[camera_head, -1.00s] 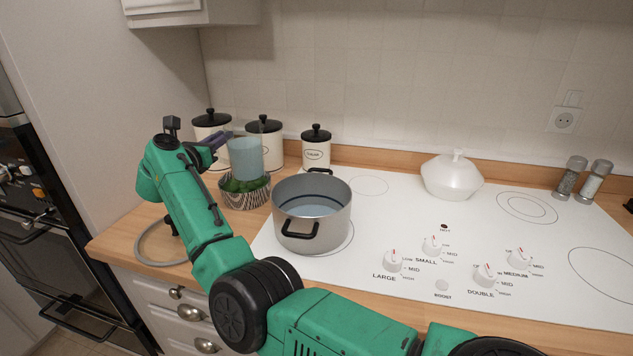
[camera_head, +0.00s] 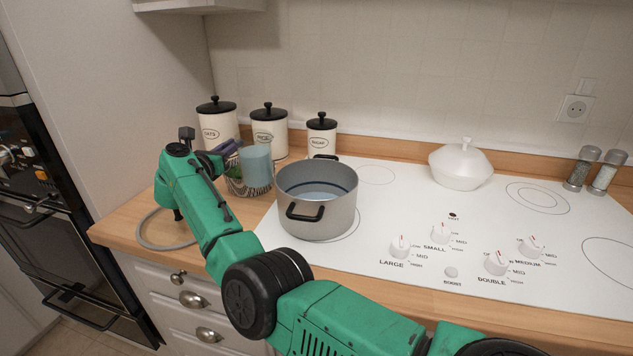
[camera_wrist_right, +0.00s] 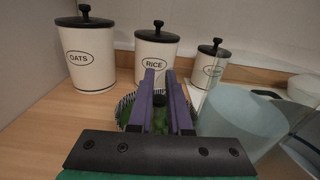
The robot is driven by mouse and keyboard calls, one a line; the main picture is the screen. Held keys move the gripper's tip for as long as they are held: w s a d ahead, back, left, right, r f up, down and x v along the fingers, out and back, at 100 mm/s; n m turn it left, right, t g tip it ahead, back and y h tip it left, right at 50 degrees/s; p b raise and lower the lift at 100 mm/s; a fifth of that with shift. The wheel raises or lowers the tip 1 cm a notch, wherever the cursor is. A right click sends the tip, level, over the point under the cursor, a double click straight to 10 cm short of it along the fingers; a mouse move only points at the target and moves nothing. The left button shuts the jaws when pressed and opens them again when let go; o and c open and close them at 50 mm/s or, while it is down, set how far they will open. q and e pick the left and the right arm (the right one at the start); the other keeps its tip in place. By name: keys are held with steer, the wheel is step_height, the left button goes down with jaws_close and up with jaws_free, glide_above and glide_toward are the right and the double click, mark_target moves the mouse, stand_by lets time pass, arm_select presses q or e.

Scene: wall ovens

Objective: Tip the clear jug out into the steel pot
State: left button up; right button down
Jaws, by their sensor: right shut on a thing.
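The clear jug (camera_head: 257,166), bluish with its contents, is left of the steel pot (camera_head: 316,203) in the head view, in front of a patterned bowl. It looks roughly upright and apart from the pot. My right gripper (camera_head: 226,150), with purple fingers, is at the jug's left side, shut on it. In the right wrist view the jug (camera_wrist_right: 240,118) is right of the fingers (camera_wrist_right: 160,85); the exact grip point is hard to see. The pot stands on the hob's left side, open, with pale bluish liquid showing inside. My left gripper is not in view.
The patterned bowl (camera_head: 235,187) with green contents (camera_wrist_right: 160,122) lies behind the jug and fingers. Oats (camera_head: 217,128), rice (camera_head: 269,132) and sugar (camera_head: 321,135) canisters stand behind. A white lidded dish (camera_head: 460,166) and two shakers are farther right. The hob's middle is clear.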

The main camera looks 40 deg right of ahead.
mark_target(256, 131)
steer(key=shift+s+d+r+m+p, duration=0.55)
steer(key=shift+s+r+m+p, duration=0.3)
steer(key=shift+r+m, duration=0.5)
steer(key=shift+s+d+r+m+p, duration=0.5)
steer(key=shift+s+r+m+p, duration=0.45)
steer(key=shift+r, duration=0.75)
steer(key=shift+s+d+r+m+p, duration=0.6)
steer(key=shift+s+r+m, duration=0.1)
steer(key=shift+r+m, duration=0.7)
steer(key=shift+s+r, duration=0.35)
steer(key=shift+r, duration=0.1)
steer(key=shift+s+d+m+b, duration=0.25)
steer(key=shift+m+b, duration=0.15)
steer(key=shift+m, duration=0.1)
steer(key=shift+d+m, duration=0.1)
steer(key=shift+m, duration=0.2)
steer(key=shift+s+r, duration=0.2)
steer(key=shift+s, duration=0.15)
steer(key=shift+w+m, duration=0.1)
steer(key=shift+m, duration=0.2)
